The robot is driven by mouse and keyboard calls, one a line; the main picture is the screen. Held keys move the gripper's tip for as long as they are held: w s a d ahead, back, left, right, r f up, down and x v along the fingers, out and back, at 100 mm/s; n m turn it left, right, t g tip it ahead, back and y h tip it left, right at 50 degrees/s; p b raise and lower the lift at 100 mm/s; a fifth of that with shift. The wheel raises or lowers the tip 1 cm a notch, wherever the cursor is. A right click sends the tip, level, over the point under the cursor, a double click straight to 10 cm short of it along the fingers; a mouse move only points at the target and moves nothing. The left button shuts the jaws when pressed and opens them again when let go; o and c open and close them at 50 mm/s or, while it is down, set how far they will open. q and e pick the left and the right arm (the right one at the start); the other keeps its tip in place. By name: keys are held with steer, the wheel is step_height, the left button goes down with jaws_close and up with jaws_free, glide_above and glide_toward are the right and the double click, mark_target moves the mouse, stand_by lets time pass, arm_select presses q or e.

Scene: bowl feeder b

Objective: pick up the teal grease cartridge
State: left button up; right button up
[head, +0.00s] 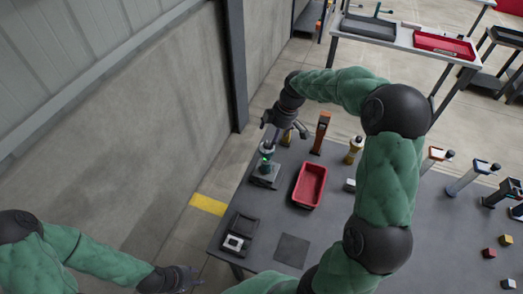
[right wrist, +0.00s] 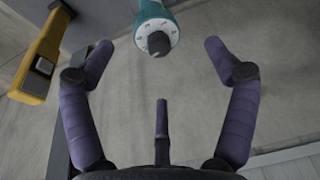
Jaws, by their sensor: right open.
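The teal grease cartridge (head: 266,157) stands upright on a small dark base near the table's far left edge in the head view. In the right wrist view the teal cartridge (right wrist: 151,9) shows at the top, with a white marked end and a dark nub, beyond and between the fingertips. My right gripper (head: 271,140) is right above it in the head view; its purple fingers (right wrist: 181,45) are spread wide with nothing between them. My left gripper (head: 190,279) is low at the left, off the table's edge; its fingers are too small to read.
A red bin (head: 296,200) stands right of the cartridge. An orange-and-dark upright thing (head: 321,130) and an amber bottle (head: 353,150) stand behind. A dark tray (head: 246,223), a white square piece (head: 233,243) and a dark square mat (head: 292,250) lie nearer.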

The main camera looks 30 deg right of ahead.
mark_target(265, 148)
steer(key=x, duration=0.3)
steer(key=shift+s+f, duration=0.1)
steer(key=shift+f, duration=0.3)
steer(key=shift+w+b+x, duration=0.2)
steer(key=shift+x, duration=1.25)
steer(key=shift+w+b+x, duration=0.15)
steer(key=shift+w+x, duration=0.1)
steer(key=shift+x, duration=1.2)
steer(key=shift+r, duration=0.1)
jaws_close()
